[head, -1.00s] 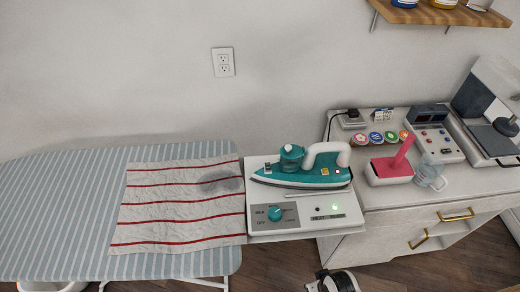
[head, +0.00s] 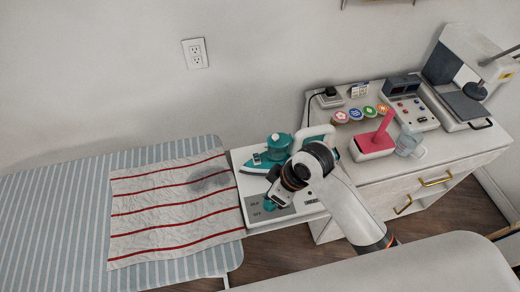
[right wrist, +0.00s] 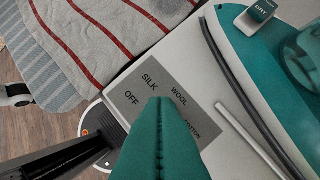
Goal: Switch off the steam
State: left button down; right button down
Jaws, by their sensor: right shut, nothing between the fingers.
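The steam station (head: 236,196) stands right of the ironing board, with a teal iron (head: 257,161) on top. Its front panel has a grey label, marked OFF, SILK, WOOL and COTTON in the right wrist view (right wrist: 150,88). The teal dial (head: 270,204) on that label is mostly covered by my gripper. My right gripper (head: 281,195) is shut and empty, over the dial. In the right wrist view, teal shapes with a dark seam (right wrist: 160,104) fill the lower middle and hide the dial's setting. I cannot tell whether the fingers touch the dial. My left gripper is out of view.
A striped cloth (head: 170,235) with a grey patch lies on the ironing board (head: 50,200). My right arm crosses in front of the cabinet.

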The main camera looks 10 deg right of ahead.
jog(key=w+r+n+g, duration=0.1)
jog(key=w+r+n, duration=0.3)
jog(key=w+r, duration=0.25)
notch_tip(320, 180, up, 9)
jog(key=n+g, duration=0.2)
jog(key=n, duration=0.2)
send_over(256, 160)
jog(key=w+d, duration=0.1)
jog(key=d, duration=0.3)
jog(key=p+x, duration=0.1)
jog(key=x, duration=0.3)
jog(key=p+x, duration=0.1)
jog(key=x, duration=0.3)
jog(key=d+p+x, duration=0.1)
jog(key=p+x, duration=0.1)
jog(key=x, duration=0.2)
jog(key=shift+s+f, duration=0.2)
jog(key=shift+f, duration=0.9)
